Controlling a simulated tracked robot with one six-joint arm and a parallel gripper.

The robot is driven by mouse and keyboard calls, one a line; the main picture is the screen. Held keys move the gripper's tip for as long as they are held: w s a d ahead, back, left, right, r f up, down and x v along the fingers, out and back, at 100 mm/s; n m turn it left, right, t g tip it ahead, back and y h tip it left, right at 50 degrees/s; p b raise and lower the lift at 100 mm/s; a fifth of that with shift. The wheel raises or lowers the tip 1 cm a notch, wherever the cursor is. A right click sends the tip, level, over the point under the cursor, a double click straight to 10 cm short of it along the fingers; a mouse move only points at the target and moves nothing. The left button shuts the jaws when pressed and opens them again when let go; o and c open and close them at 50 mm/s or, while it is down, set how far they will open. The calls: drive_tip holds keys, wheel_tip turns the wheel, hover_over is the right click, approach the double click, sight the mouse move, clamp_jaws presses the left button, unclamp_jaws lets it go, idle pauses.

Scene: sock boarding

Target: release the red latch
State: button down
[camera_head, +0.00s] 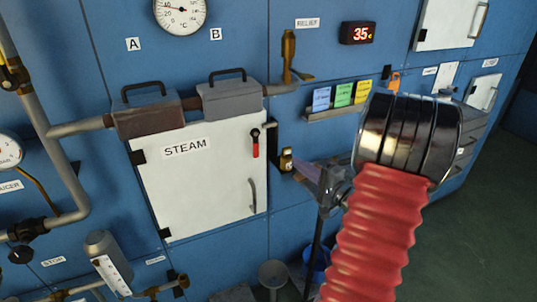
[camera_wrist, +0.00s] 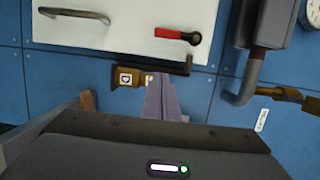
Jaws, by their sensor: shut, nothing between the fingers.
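The red latch (camera_head: 255,143) is a short red-handled lever on the right edge of the white door marked STEAM (camera_head: 190,190). In the head view its red handle hangs down from a dark pivot. In the wrist view the red latch (camera_wrist: 178,34) lies across the white door (camera_wrist: 110,45), its dark pivot at the right. My gripper (camera_head: 303,168) is to the right of and below the latch, apart from it. In the wrist view my gripper (camera_wrist: 159,76) has its purplish fingers together with nothing between them, below the latch and beside a brass fitting.
The brass fitting (camera_head: 286,160) with a small label sits on the blue wall close to my fingertips. Two grey handled boxes, one brown with rust (camera_head: 148,116), one grey (camera_head: 230,98), sit above the door. The door's curved handle (camera_head: 252,195) is below the latch.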

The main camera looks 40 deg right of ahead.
sight(256, 144)
idle(0.3)
drive_tip(key=w+a, duration=0.3)
drive_tip(key=w, duration=0.8)
drive_tip(key=shift+a, duration=0.25)
idle(0.5)
